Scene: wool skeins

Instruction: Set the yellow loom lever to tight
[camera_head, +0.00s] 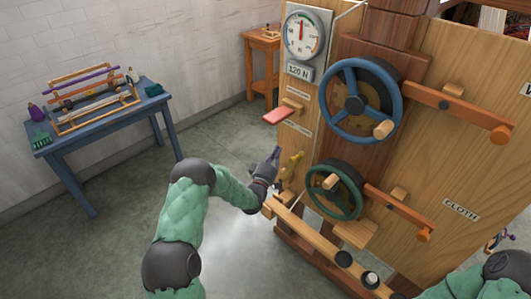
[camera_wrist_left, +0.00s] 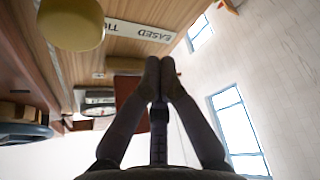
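The yellow lever (camera_head: 291,166) sticks out from the left edge of the wooden loom panel, below a red lever (camera_head: 277,116). In the left wrist view its rounded yellow end (camera_wrist_left: 70,24) looms large at the top left. A white label (camera_wrist_left: 140,30) beside it reads "EASED", inverted, with part of another word. My left gripper (camera_head: 275,155) is just left of the yellow lever in the head view. In the wrist view its fingertips (camera_wrist_left: 160,70) are together with nothing between them, apart from the yellow end. My right gripper is not visible; only part of that arm shows at bottom right.
A blue handwheel (camera_head: 361,100) and a green handwheel (camera_head: 335,190) project from the loom, right of the yellow lever. A dial gauge (camera_head: 304,35) sits above, over a "120 N" plate. A blue table (camera_head: 100,112) with a small loom stands left. Open floor lies between.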

